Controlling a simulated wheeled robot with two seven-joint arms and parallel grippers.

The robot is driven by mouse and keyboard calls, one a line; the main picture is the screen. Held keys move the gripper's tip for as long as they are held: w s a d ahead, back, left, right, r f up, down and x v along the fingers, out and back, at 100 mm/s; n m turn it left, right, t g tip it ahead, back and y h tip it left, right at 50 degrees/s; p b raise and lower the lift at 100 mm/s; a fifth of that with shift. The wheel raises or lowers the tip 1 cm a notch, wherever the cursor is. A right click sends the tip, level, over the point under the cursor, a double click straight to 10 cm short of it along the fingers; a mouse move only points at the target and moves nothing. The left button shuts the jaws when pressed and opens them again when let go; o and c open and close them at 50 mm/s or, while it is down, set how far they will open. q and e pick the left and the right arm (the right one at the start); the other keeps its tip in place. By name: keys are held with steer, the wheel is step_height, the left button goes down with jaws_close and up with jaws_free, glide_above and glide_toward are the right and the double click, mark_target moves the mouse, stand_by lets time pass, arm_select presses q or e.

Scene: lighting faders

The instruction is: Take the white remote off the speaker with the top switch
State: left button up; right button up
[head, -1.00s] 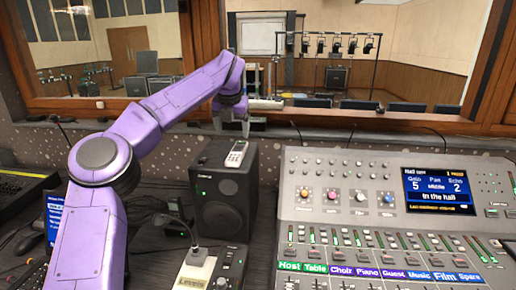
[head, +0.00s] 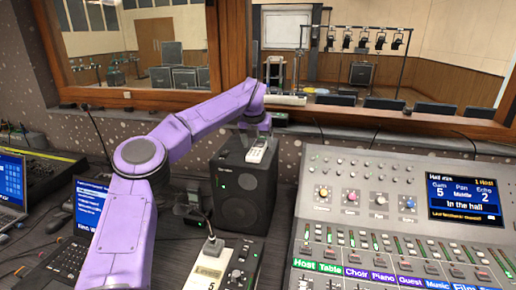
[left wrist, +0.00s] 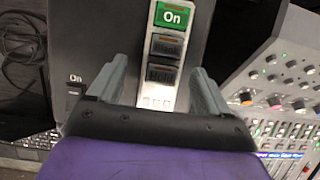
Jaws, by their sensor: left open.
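The white remote (head: 257,150) lies on top of the black speaker (head: 224,195). In the left wrist view the remote (left wrist: 157,92) shows a green "On" button and two dark buttons below it. My left gripper (head: 257,130) is just above the remote. In the left wrist view its open fingers (left wrist: 159,70) stand on either side of the remote, apart from it. A small dark switch marked "On" (left wrist: 75,88) is on the speaker top, left of the fingers. My right gripper is not in view.
A large mixing console (head: 330,205) with faders and a screen stands right of the speaker. A small box with a microphone (head: 210,270) stands in front. A laptop (head: 12,180) and a keyboard (head: 70,258) are at the left. A window ledge runs behind.

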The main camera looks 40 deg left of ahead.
arm_select(q)
steer(key=shift+w, duration=0.15)
steer(key=c, duration=1.2)
